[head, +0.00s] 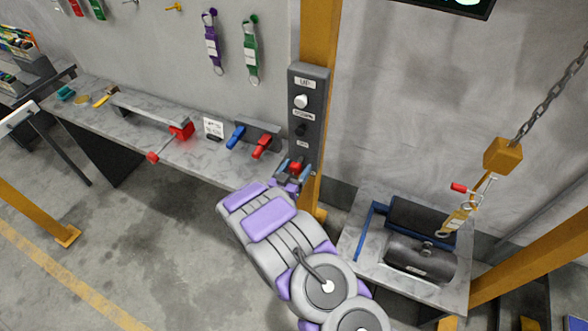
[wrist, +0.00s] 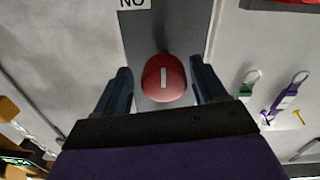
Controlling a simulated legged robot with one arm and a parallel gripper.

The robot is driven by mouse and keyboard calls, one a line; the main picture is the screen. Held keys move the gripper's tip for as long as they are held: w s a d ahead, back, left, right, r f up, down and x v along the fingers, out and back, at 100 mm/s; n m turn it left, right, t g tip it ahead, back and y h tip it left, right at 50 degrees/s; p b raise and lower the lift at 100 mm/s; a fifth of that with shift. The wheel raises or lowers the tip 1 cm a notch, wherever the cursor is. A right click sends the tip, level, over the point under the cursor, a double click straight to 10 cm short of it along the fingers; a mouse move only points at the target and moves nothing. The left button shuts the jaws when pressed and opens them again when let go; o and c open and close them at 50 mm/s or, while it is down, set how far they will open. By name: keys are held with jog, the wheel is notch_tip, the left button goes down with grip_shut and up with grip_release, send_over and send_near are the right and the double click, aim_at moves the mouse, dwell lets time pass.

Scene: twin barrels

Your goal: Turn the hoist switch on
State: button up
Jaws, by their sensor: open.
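The grey switch panel (head: 309,90) is fixed to the yellow post. It carries a white knob (head: 301,101), a dark knob (head: 301,130) and a red knob (head: 296,166) at its lower end. In the wrist view the red knob (wrist: 164,78) is round, with a white mark standing upright in the picture. My gripper (head: 293,173) is at the red knob. In the wrist view my gripper (wrist: 163,84) is open, one finger on each side of the knob, with gaps visible. A partly cut-off label (wrist: 132,3) reads upside down as "ON".
A chain with a yellow hook block (head: 503,156) hangs at the right above a dark barrel (head: 420,258) on a bench. The long workbench (head: 200,160) at left holds red and blue handled items. Tagged keys (head: 250,50) hang on the wall.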

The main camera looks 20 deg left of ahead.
jog(key=shift+d, duration=0.15)
jog(key=shift+c, duration=1.2)
jog(key=shift+a+f, duration=0.1)
jog(key=shift+a, duration=0.55)
jog(key=c, duration=0.4)
jog(key=shift+d, duration=0.25)
jog(key=c, duration=0.4)
jog(key=shift+a, duration=0.1)
